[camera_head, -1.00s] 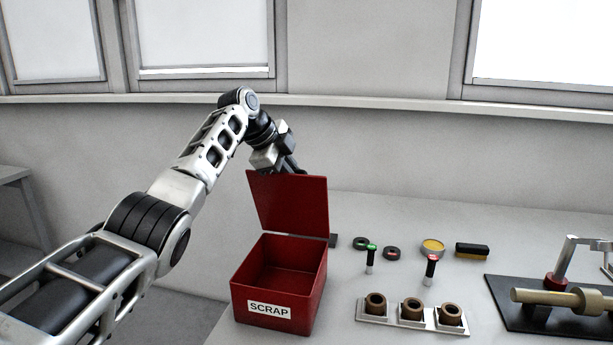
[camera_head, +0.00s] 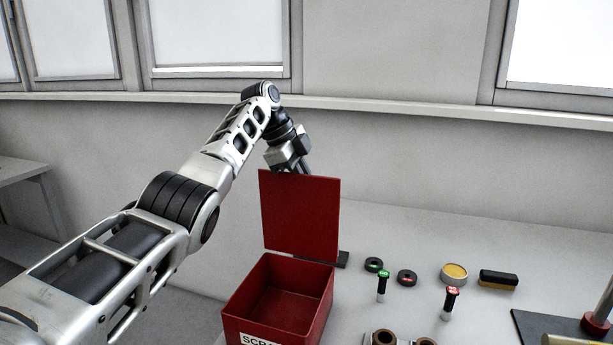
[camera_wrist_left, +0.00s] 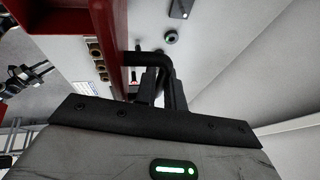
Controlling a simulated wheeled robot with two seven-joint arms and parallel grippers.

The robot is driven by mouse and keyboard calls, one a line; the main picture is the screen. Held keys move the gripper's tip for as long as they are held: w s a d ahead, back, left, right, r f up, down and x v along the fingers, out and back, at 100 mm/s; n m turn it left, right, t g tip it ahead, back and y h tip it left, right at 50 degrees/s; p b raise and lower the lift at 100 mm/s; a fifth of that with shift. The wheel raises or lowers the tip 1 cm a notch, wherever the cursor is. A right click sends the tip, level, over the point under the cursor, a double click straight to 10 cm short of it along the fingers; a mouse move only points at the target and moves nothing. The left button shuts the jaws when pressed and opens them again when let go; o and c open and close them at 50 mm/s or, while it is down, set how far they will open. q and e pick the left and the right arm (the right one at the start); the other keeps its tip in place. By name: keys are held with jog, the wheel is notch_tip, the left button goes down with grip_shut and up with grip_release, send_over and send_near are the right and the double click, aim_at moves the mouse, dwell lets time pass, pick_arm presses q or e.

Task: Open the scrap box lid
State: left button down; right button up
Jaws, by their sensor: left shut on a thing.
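The red scrap box (camera_head: 240,305) stands on the bench at the lower middle of the head view, with its inside exposed. Its red lid (camera_head: 300,215) stands up roughly vertical at the box's back edge. My left gripper (camera_head: 304,170) is at the lid's top edge, partly hidden behind it. In the left wrist view the gripper (camera_wrist_left: 163,85) is shut on a black bent handle (camera_wrist_left: 150,57) on the red lid (camera_wrist_left: 107,40). My right gripper is not in view.
On the bench right of the box are black rings (camera_head: 406,277), a green-topped pin (camera_head: 383,286), a red-topped pin (camera_head: 450,303), a yellow-topped tin (camera_head: 454,272) and a brush (camera_head: 498,280). A wall with windows stands behind. Bare bench lies behind the small parts.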

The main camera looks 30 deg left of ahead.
pick_arm(q)
jog(key=shift+s+f, duration=0.1)
jog(key=shift+f, duration=0.1)
jog(key=c, duration=1.8)
grip_release()
jog(key=shift+d, duration=0.1)
jog(key=shift+r, duration=0.15)
jog(key=shift+r, duration=0.2)
jog(key=shift+v, duration=7.65)
jog(key=shift+s+f, duration=0.1)
jog(key=shift+f, duration=0.1)
